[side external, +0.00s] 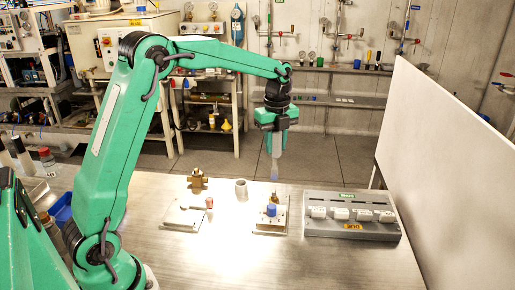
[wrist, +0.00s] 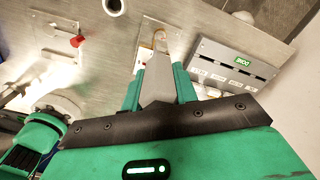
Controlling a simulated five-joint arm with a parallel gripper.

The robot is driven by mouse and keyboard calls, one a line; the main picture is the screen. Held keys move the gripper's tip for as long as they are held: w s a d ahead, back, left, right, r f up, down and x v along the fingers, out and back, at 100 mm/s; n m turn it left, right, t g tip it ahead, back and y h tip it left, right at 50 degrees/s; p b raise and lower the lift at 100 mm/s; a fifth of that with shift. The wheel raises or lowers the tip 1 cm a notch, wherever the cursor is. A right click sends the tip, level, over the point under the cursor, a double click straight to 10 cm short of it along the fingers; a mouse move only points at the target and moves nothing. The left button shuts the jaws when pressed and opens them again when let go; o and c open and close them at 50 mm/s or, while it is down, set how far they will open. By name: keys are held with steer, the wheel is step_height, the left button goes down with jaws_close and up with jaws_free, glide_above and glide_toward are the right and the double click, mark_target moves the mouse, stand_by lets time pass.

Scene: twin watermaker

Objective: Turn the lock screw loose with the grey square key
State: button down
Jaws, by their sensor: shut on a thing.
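My gripper (side external: 275,122) is shut on a grey piece (side external: 275,152), which looks like the grey square key. The key hangs upright, with its pale bluish lower end in the air. In the wrist view the key (wrist: 158,82) sits between the green fingers and points at a metal plate (wrist: 176,30). In the side view this plate (side external: 264,228) lies below my gripper and carries a blue knob (side external: 271,210). The key's end appears clear above the knob. I cannot make out which part is the lock screw. In the wrist view the key covers the knob.
A grey rack (side external: 314,231) with several pale blocks stands right of the plate. To the left are another plate (side external: 176,225) with a red knob (side external: 209,202), a brass fitting (side external: 197,180) and a grey cylinder (side external: 241,190). A white panel (side external: 445,150) rises at the right.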

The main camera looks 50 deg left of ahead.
mark_target(275, 166)
steer(key=shift+f, duration=0.25)
stand_by(0.3)
steer(key=shift+f, duration=2.8)
stand_by(0.5)
